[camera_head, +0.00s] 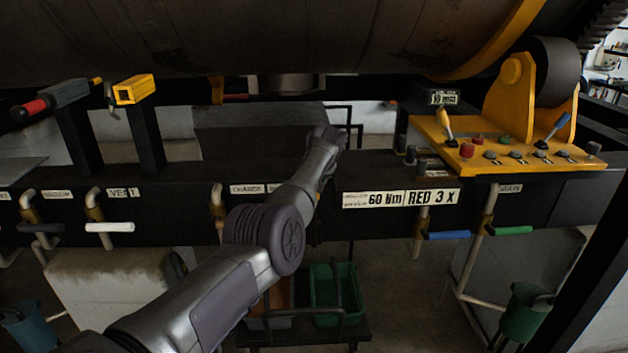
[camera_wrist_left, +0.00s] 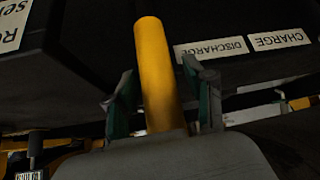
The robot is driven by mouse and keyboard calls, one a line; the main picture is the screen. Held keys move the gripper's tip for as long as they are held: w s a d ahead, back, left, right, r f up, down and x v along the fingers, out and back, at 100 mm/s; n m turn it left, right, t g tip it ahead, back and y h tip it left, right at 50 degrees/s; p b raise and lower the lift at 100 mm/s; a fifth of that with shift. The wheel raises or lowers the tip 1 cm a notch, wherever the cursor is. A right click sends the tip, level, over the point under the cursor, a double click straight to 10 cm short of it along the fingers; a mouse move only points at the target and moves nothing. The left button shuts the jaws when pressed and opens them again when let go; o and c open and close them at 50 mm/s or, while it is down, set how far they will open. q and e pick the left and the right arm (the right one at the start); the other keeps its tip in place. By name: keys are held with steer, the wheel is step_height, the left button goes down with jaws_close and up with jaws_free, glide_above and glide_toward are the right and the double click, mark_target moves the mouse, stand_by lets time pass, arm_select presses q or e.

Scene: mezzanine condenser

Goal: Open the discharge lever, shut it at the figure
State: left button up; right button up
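A yellow cylindrical lever handle (camera_wrist_left: 157,75) stands between the two fingers of my left gripper (camera_wrist_left: 162,100) in the left wrist view. The fingers have green pads and are spread, one on each side of the handle, with a narrow gap showing on each side. The DISCHARGE plate (camera_wrist_left: 211,48) is just beside the handle, seen upside down. In the head view my left arm reaches in from the bottom and covers the discharge lever and the gripper. A small display (camera_head: 443,97) stands at the back right; its figure is too small to read surely. My right gripper is out of view.
A CHARGE plate (camera_head: 247,188) and VENT plate (camera_head: 123,192) mark the dark beam. A white handle (camera_head: 109,227), blue handle (camera_head: 448,235) and green handle (camera_head: 513,230) hang below. A yellow control panel (camera_head: 470,160) sits right. A large drum (camera_head: 260,40) hangs overhead.

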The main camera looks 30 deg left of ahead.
arm_select(q)
steer(key=shift+f, duration=0.1)
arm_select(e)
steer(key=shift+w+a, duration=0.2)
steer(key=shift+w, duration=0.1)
arm_select(q)
steer(key=shift+s+d, duration=0.1)
steer(key=v, duration=1.1)
steer(key=shift+r, duration=0.45)
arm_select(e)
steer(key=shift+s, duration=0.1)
arm_select(q)
steer(key=shift+d, duration=0.1)
steer(key=shift+f, duration=0.1)
